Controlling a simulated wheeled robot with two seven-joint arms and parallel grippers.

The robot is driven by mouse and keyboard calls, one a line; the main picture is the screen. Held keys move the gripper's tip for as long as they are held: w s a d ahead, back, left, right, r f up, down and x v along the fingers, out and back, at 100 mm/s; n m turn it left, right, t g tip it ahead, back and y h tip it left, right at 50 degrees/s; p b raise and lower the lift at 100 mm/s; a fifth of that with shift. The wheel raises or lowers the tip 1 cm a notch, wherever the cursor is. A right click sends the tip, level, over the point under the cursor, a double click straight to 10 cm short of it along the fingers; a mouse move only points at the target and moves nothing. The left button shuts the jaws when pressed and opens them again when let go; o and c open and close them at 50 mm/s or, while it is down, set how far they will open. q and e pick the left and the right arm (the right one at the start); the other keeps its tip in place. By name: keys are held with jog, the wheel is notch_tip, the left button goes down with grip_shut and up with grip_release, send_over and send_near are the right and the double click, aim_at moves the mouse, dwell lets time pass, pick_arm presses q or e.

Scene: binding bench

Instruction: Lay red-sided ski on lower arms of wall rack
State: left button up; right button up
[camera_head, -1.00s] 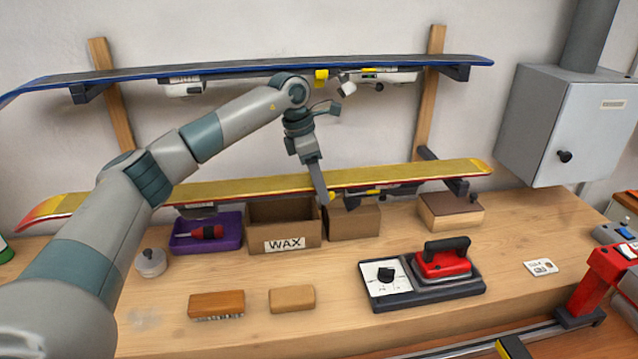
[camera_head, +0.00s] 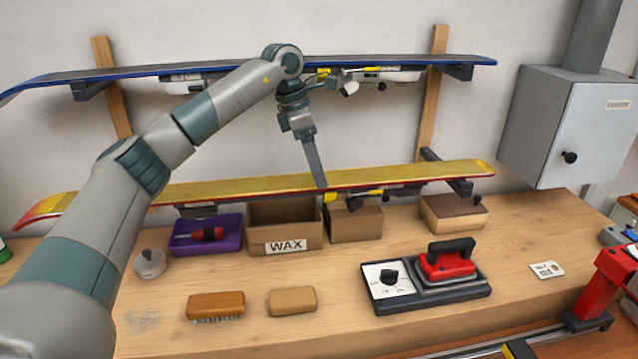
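The red-sided ski (camera_head: 400,178) has a yellow base turned up and a thin red edge. It lies lengthwise across the lower part of the wall rack (camera_head: 429,120), with bindings hanging beneath. Near its right end it lies over a dark lower rack arm (camera_head: 458,185); contact there is hard to judge. The lower left rack arm is hidden behind my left arm. My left gripper (camera_head: 320,183) points down at the ski's middle, its fingertip overlapping the ski. Its fingers show edge-on, so their opening is unclear. My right gripper is out of view.
A blue-edged ski (camera_head: 230,69) lies on the upper rack arms. Below stand a WAX box (camera_head: 285,232), a purple tray (camera_head: 190,246), cardboard boxes and a red waxing iron (camera_head: 447,262). A grey cabinet (camera_head: 565,125) is at right.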

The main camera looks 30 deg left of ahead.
pick_arm(q)
jog(key=b+v, duration=0.1)
jog(key=v, duration=0.5)
jog(key=shift+r+b, duration=0.3)
